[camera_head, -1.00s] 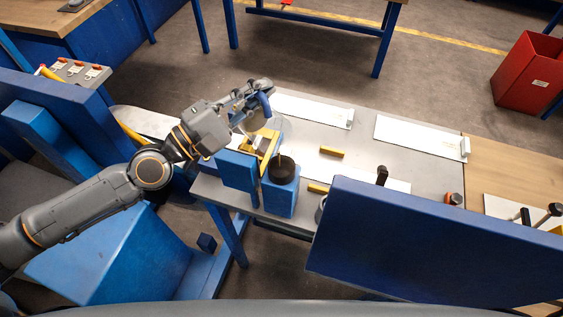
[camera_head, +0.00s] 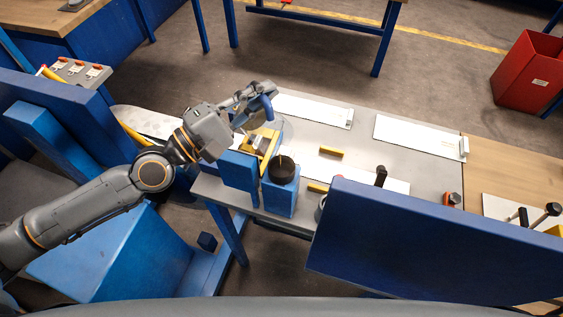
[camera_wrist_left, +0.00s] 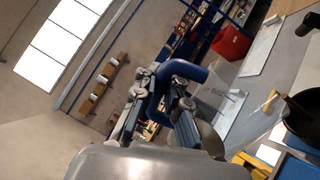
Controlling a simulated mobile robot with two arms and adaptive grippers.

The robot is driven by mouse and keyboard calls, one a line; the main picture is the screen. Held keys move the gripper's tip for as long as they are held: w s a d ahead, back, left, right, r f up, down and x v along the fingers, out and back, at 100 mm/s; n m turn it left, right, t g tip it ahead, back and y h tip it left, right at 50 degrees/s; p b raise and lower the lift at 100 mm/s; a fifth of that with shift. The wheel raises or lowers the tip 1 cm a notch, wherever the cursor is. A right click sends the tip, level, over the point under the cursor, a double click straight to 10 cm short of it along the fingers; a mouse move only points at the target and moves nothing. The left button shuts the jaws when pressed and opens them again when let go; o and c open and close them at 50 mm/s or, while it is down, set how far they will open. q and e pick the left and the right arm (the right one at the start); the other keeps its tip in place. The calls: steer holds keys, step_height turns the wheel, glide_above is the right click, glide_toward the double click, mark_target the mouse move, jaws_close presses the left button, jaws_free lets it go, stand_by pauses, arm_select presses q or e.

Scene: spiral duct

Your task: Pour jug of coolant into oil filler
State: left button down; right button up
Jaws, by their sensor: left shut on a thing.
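My left gripper (camera_head: 256,98) is shut on the blue handle (camera_head: 268,107) of a see-through jug, above the grey bench. In the left wrist view the gripper (camera_wrist_left: 158,98) closes around this handle (camera_wrist_left: 188,70). The clear jug body (camera_wrist_left: 222,100) shows beside it and looks tilted; its contents cannot be made out. The likely oil filler is a round black opening (camera_head: 282,168) on top of a blue box (camera_head: 281,196), nearer to me than the jug. The black opening also shows at the right of the wrist view (camera_wrist_left: 304,112). My right gripper is not in view.
A large blue panel (camera_head: 430,240) stands at the front right. White plates (camera_head: 312,109) and yellow blocks (camera_head: 331,151) lie on the grey bench (camera_head: 375,160). A blue upright (camera_head: 239,171) stands left of the filler box. A red bin (camera_head: 527,72) is far right.

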arm_select(q)
steer(key=shift+s+d+r+m+g+h+p, duration=0.2)
steer(key=shift+s+d+r+m+p, duration=0.15)
steer(key=shift+s+m, duration=0.25)
steer(key=shift+s+d+r+m+g+h+p, duration=0.1)
steer(key=shift+s+d+r+m+h+p, duration=0.2)
steer(key=shift+m, duration=0.5)
stand_by(1.4)
steer(key=shift+s+d+f+m, duration=0.1)
steer(key=shift+s+f+m, duration=0.15)
steer(key=shift+m, duration=0.05)
stand_by(0.3)
